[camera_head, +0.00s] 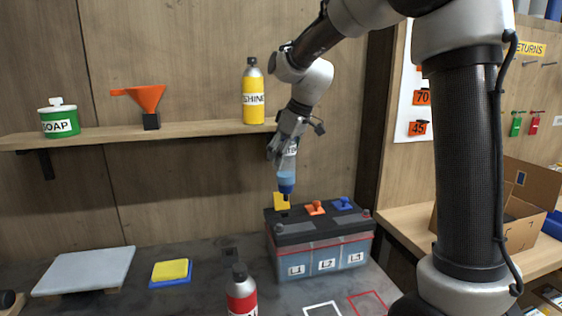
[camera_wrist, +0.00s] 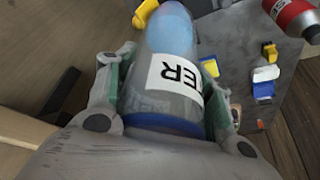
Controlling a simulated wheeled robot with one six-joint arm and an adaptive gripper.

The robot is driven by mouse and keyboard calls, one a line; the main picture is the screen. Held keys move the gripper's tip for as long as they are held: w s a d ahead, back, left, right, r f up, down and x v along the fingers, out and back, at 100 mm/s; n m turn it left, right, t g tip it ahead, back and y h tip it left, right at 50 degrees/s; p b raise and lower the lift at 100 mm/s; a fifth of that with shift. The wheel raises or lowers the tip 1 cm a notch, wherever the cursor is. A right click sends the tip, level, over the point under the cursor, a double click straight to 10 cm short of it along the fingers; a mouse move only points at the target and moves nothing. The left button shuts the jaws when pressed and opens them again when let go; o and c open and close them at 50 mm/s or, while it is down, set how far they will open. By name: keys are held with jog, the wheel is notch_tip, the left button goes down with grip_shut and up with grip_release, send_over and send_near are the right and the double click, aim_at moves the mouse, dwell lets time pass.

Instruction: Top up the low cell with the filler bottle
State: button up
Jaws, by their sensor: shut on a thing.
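My gripper (camera_head: 287,150) is shut on the filler bottle (camera_head: 286,181), a clear bottle with blue liquid and a white label partly reading "ER" in the wrist view (camera_wrist: 172,75). The bottle is upside down, its dark blue nozzle pointing down over the left part of the battery (camera_head: 318,258). Whether the nozzle touches the opening, I cannot tell. The battery has cells marked L1, L2 and L3. A yellow cap (camera_head: 281,202) stands up at the left cell, behind the nozzle. An orange cap (camera_head: 315,208) and a blue cap (camera_head: 343,203) sit over the others. The cell levels are hard to read.
A red bottle (camera_head: 241,293) stands in front of the battery's left side. A yellow-and-blue sponge (camera_head: 171,271) and a pale board (camera_head: 86,271) lie at left. The shelf (camera_head: 200,131) above holds a soap tub, an orange funnel and a yellow SHINE bottle (camera_head: 253,97) near my arm.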

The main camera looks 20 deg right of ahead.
jog(key=shift+r, duration=2.7)
